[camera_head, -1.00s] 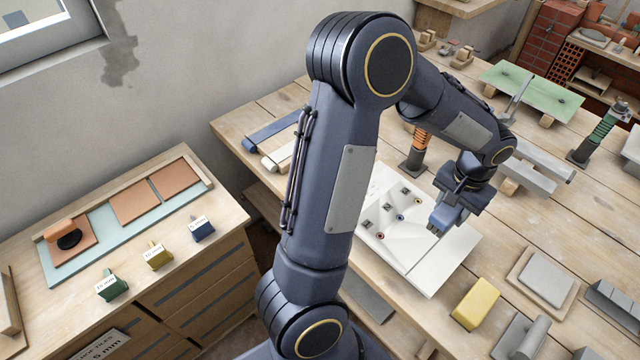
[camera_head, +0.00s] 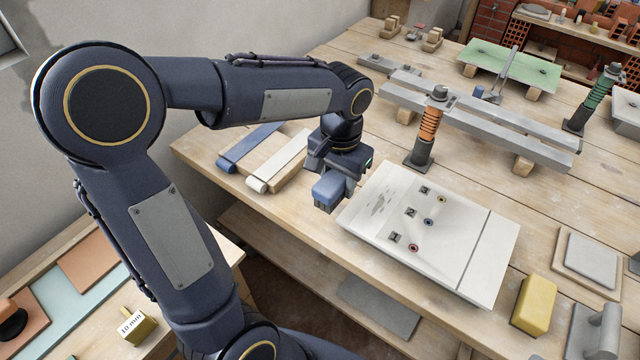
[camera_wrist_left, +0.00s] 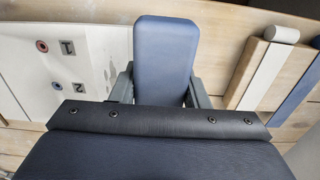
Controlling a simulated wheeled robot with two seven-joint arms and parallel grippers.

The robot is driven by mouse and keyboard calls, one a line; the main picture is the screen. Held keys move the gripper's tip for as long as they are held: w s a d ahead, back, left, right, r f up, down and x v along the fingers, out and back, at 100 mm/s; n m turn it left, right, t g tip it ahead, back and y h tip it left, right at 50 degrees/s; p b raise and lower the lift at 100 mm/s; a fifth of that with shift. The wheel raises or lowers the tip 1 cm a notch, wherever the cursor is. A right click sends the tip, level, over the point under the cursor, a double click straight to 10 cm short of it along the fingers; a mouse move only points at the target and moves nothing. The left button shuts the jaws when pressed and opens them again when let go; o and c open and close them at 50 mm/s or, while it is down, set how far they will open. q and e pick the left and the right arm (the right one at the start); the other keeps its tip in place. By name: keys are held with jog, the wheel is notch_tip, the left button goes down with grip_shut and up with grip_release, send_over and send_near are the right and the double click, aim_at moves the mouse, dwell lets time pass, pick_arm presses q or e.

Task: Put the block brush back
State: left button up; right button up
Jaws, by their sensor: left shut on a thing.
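The block brush (camera_head: 330,189) is a blue, round-edged block; its underside is hidden. My left gripper (camera_head: 334,182) is shut on it, just off the left corner of the white board. In the left wrist view the brush (camera_wrist_left: 166,55) sits between the two fingers. The white board (camera_head: 475,225) has small numbered tags, coloured rings and a grey smear near its far left part. My right gripper is not in view.
A blue roll (camera_head: 250,146) and a cream roll (camera_head: 279,164) lie left of the gripper. An orange-sprung post (camera_head: 427,130) stands behind the board. Long grey bars (camera_head: 490,120) lie beyond it. A yellow block (camera_head: 535,305) is at the right. A gap separates the bench from the left cabinet.

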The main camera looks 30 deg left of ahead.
pick_arm(q)
jog(key=w+a+f, duration=0.2)
jog(key=f, duration=0.1)
jog(key=w+a+f, duration=0.3)
jog(key=shift+a, duration=0.1)
jog(key=shift+w+a+f, duration=0.25)
jog(key=shift+a+f, duration=0.05)
jog(key=shift+f, duration=0.25)
jog(key=shift+w+a+f, duration=0.1)
jog(key=shift+w+f, duration=0.05)
jog(key=shift+f, duration=1.55)
jog(key=shift+f, duration=0.25)
jog(key=o, duration=1.1)
jog(key=shift+r, duration=0.1)
